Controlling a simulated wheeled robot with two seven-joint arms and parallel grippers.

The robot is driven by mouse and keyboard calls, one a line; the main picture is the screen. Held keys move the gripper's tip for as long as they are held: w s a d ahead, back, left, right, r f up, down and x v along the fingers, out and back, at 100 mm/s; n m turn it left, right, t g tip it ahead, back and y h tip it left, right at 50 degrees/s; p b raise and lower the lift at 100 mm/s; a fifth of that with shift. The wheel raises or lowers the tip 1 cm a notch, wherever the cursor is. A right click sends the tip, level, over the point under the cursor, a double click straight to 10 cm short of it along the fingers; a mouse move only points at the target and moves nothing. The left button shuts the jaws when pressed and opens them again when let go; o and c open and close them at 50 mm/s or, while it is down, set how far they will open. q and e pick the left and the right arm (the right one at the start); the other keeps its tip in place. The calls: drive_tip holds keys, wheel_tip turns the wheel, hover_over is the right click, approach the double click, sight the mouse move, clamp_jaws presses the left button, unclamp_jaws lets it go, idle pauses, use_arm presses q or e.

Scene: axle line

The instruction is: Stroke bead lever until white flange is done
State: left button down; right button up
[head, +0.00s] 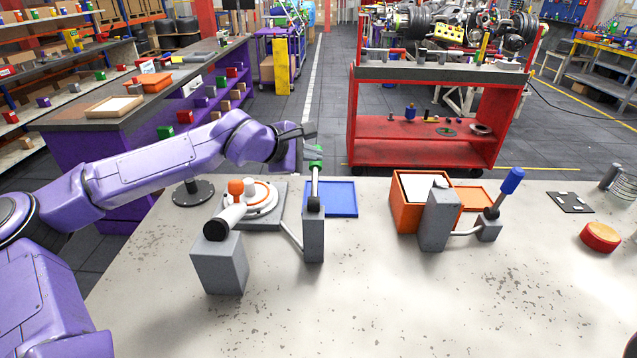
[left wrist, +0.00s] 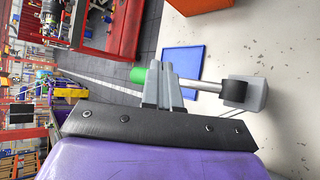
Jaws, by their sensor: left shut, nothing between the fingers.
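A lever with a green grip (head: 316,163) stands nearly upright on a grey post (head: 313,238). In the left wrist view its green grip (left wrist: 137,75) and pale shaft (left wrist: 205,86) show. The white flange (head: 262,199) lies on a grey plate left of the lever, with an orange-topped part (head: 236,187) at it. A white cylinder with a black end (head: 228,218) sits tilted on a grey block. My left gripper (head: 312,142) is shut and empty at the green grip; its fingers (left wrist: 164,84) overlap the lever. I cannot tell whether they touch. My right gripper is not in view.
A blue tray (head: 345,198) lies right of the lever. Farther right are an orange box (head: 406,218), a grey block (head: 437,222), a blue-handled lever (head: 512,181) and a red round part (head: 600,236). The table's front middle is clear.

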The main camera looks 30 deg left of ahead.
sight(311, 164)
use_arm(q)
drive_tip(key=shift+w+a+f, duration=0.1)
drive_tip(key=shift+w+f, duration=0.15)
drive_tip(key=shift+f, duration=0.35)
drive_tip(key=shift+w+a+f, duration=0.1)
drive_tip(key=shift+w+f, duration=0.1)
drive_tip(key=shift+f, duration=0.45)
drive_tip(key=shift+f, duration=0.1)
idle(0.9)
drive_tip(key=shift+f, duration=0.25)
